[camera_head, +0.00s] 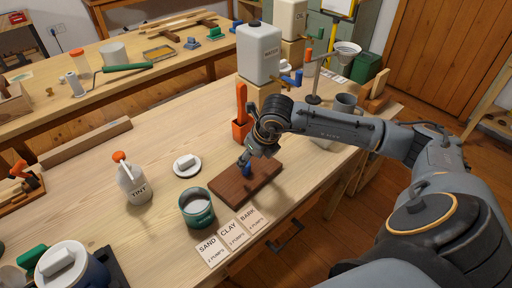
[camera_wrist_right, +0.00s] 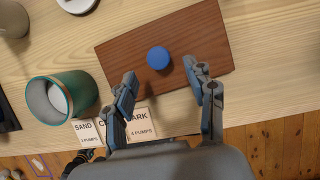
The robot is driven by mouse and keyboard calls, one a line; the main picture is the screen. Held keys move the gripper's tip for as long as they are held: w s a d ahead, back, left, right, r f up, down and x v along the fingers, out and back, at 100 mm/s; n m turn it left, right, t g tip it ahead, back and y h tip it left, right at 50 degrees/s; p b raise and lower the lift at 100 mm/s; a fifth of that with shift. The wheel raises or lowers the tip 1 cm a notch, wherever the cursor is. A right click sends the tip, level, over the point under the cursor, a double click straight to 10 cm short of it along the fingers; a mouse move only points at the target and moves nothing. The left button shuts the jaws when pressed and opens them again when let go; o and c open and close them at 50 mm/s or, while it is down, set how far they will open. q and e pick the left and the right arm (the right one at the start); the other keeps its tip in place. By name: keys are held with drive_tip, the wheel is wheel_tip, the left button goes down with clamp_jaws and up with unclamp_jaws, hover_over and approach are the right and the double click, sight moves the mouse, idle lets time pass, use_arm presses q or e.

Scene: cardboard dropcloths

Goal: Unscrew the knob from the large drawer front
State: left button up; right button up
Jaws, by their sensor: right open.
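The large drawer front (camera_head: 232,188) is a dark brown wooden board lying flat on the workbench. In the right wrist view its wood (camera_wrist_right: 205,30) fills the upper middle. A round blue knob (camera_wrist_right: 158,57) sits on its face; it also shows in the head view (camera_head: 247,172). My right gripper (camera_head: 246,162) is over the board, pointing down at the knob. In the right wrist view its two fingers (camera_wrist_right: 160,72) are spread apart and empty, with the knob between and slightly beyond the tips. Whether the fingertips are level with the knob is unclear. My left gripper is not in view.
A green cup (camera_head: 197,208) and paper cards (camera_head: 230,237) reading SAND, CLAY and BARK lie close to the board. A red-orange holder (camera_head: 241,130) and a white water container (camera_head: 259,52) stand behind. A TINT bottle (camera_head: 133,183) is left.

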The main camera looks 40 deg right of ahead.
sight(246, 168)
drive_tip(key=x, duration=0.6)
drive_tip(key=shift+w, duration=0.1)
clamp_jaws()
